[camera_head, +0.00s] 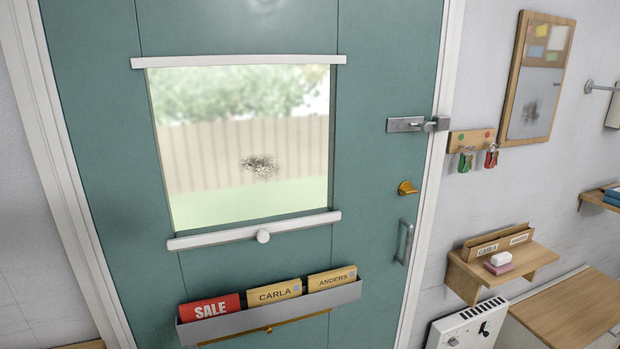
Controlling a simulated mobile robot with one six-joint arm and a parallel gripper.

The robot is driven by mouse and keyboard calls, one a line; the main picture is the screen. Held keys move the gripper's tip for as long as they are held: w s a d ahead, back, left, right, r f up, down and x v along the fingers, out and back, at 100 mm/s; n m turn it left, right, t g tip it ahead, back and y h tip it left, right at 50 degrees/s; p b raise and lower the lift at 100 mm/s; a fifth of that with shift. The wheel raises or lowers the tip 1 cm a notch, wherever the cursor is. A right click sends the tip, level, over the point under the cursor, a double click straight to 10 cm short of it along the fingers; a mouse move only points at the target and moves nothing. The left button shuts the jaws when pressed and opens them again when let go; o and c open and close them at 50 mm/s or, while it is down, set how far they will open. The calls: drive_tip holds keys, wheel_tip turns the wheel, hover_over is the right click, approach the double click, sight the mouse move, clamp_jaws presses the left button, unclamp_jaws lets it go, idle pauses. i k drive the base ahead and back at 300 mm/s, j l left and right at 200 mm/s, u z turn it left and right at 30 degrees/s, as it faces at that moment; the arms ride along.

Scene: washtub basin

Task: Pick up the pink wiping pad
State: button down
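A small pink pad (499,268) lies on the small wooden wall shelf (530,262) to the right of the green door. A white block (501,259) sits on top of the pink pad or is part of it; I cannot tell which. The pink shows as a thin layer below the white. My gripper is not in view.
A wooden letter holder labelled CARLA and ANDERS (496,243) stands behind the pad. A white panel heater (468,327) is below the shelf, a wooden surface (570,310) to its right. The door window (243,150) and a framed board (535,80) each bear a dark smudge.

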sight(501, 262)
drive_tip(key=i+l+z, duration=0.2)
drive_tip(key=i+l, duration=0.2)
drive_tip(key=i+l+z, duration=0.15)
drive_tip(key=i+l, duration=0.15)
drive_tip(key=i, duration=0.25)
drive_tip(key=i+l+z, duration=0.2)
drive_tip(key=i, duration=0.25)
drive_tip(key=i+l+z, duration=0.2)
drive_tip(key=i, duration=0.35)
